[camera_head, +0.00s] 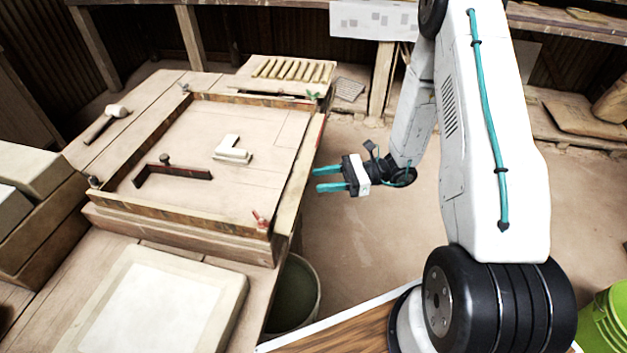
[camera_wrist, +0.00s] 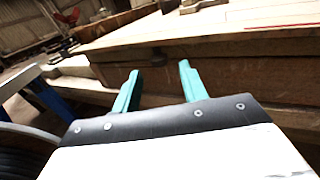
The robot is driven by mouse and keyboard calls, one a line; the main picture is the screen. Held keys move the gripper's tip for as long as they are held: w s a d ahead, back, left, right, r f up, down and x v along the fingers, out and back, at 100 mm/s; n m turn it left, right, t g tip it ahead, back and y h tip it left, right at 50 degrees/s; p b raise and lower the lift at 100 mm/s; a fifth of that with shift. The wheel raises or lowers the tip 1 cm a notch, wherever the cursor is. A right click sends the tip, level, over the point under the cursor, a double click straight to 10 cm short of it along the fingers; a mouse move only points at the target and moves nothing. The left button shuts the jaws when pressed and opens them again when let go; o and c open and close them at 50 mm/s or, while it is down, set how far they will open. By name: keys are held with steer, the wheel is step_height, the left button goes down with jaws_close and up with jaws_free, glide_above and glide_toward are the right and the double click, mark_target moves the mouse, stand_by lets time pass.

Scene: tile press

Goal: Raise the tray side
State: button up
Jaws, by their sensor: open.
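The tray (camera_head: 287,210) is a low wooden frame on a thick wooden base on the workbench. Its sides stand around a pale flat bed, and small clamps or pegs show at its corners, including a red one (camera_head: 260,219) at the near right corner. My gripper (camera_head: 325,179) is open and empty, just right of the tray's right side and apart from it. In the wrist view my two teal fingers (camera_wrist: 157,90) point at the wooden edge (camera_wrist: 230,46) of the bench or tray. I cannot tell which side is the one named.
Inside the frame lie a dark angled bar (camera_head: 175,174) and a pale L-shaped piece (camera_head: 232,150). A mallet (camera_head: 106,122) lies at the left. A pale slab (camera_head: 160,300) is in front, and a bucket (camera_head: 293,292) stands below the bench.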

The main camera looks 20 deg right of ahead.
mark_target(305, 167)
steer(key=shift+w+a, duration=0.15)
steer(key=shift+a, duration=0.65)
steer(key=shift+w+a, duration=0.1)
steer(key=shift+a, duration=0.65)
jaws_close()
